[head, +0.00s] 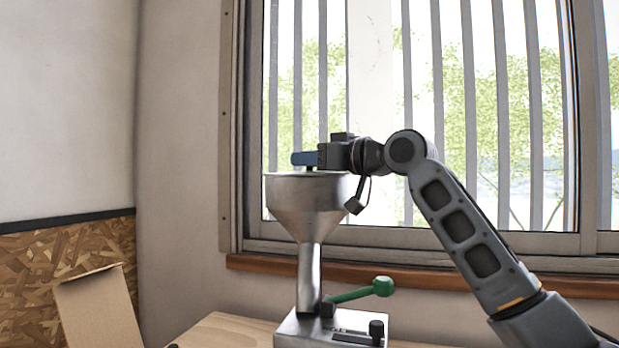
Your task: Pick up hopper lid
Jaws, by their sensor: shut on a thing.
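The grinder's metal funnel hopper (309,196) stands on a steel body, its wide mouth at the top. The hopper lid (285,174) shows edge-on as a thin pale metal line at the hopper's rim. My gripper (304,159), with blue fingertips, reaches in from the right just above it. The fingers are shut on the lid, at a small knob on its top that they mostly hide. I cannot tell from this low view whether the lid is resting on the rim or slightly off it.
The grinder has a green-knobbed lever (365,290) on its right and stands on a wooden table (222,332). A barred window (480,120) with a wooden sill (420,277) is behind. A cardboard piece (98,308) stands at lower left. Space left of the hopper is clear.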

